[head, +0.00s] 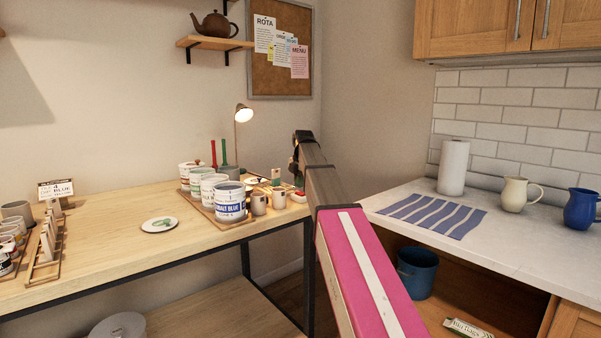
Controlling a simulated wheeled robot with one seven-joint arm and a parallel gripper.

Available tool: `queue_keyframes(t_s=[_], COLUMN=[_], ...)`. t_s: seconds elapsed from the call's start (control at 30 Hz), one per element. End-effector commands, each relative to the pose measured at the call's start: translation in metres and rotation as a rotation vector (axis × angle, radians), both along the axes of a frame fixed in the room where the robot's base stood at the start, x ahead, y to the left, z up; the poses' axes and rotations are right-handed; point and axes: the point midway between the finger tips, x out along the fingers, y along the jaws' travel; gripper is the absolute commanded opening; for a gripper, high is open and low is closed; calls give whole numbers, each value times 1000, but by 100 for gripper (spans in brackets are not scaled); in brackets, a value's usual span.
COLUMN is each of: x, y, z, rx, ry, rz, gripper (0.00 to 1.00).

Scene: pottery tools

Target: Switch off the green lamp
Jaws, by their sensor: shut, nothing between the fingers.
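A small desk lamp (243,114) with a pale shade and a thin curved stem stands at the back of the wooden table. It is lit and throws a warm glow on the wall; I cannot make out green on it. Its base and any switch are hidden behind cans and small items. My gripper (293,168) is a small dark shape at the far end of my arm, over the table's right end, to the right of the lamp and apart from its shade. It is shut and holds nothing. My arm hides part of it.
Paint cans (230,202), cups (259,203) and upright tools crowd a tray in front of the lamp. A small white box with a red spot (299,196) lies near the table's right end. A white plate (160,224) lies on clearer wood. A counter (510,238) stands right.

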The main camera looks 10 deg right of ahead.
Motion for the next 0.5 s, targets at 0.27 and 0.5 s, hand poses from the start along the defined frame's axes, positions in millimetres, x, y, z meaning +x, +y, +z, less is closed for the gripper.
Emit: queue_keyframes(t_s=[0.27, 0.5], x=[2, 2], y=[1, 1], z=[-19, -20], rx=[0, 0], ry=[-1, -1], rz=[0, 0], gripper=[0, 0])
